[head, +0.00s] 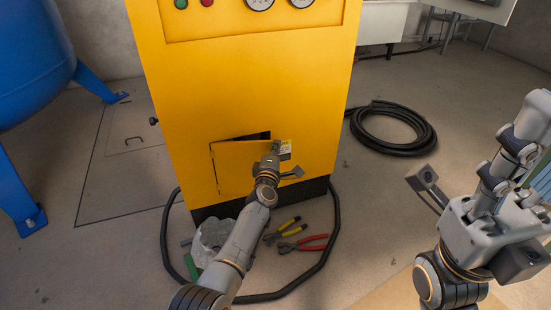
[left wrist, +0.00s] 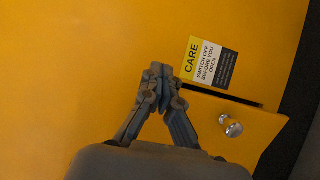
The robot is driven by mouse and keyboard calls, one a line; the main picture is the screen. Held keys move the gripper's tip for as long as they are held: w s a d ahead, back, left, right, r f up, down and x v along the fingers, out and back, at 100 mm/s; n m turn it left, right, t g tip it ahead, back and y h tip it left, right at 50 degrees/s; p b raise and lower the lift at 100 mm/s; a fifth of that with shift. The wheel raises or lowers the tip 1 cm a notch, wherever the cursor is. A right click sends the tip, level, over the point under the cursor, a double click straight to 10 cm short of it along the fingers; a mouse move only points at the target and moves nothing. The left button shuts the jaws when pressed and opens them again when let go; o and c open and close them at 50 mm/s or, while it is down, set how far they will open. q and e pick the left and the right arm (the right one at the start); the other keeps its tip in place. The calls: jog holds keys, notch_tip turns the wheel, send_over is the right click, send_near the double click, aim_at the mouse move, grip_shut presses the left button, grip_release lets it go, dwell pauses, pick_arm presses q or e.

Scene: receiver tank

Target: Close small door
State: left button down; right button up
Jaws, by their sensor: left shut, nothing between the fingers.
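The small door (head: 230,171) is a yellow flap low on the front of the yellow cabinet (head: 250,90). It stands ajar, with a dark gap along its top edge. In the left wrist view the door (left wrist: 255,118) carries a round silver knob (left wrist: 231,127), right of the fingers. My left gripper (head: 275,150) is shut and empty at the door's upper right corner and hides part of it. In the left wrist view its fingertips (left wrist: 160,74) overlap the yellow front; contact is unclear. My right gripper (head: 508,160) is raised at the right, away from the cabinet; its finger state is unclear.
A warning label (left wrist: 209,62) sits above the door. Pliers (head: 302,243) and a pale crumpled item (head: 211,236) lie on the floor before the cabinet, within a black hose (head: 334,225). A coiled hose (head: 393,128) lies right, a blue tank (head: 30,60) stands left.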

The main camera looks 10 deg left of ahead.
pick_arm(q)
jog(key=shift+w+a+b, duration=0.15)
jog(key=shift+w+b, duration=0.15)
jog(key=shift+w, duration=0.3)
jog(key=shift+w+a+b, duration=0.15)
jog(key=shift+w+b, duration=0.1)
jog(key=shift+w, duration=0.3)
jog(key=shift+s, duration=0.1)
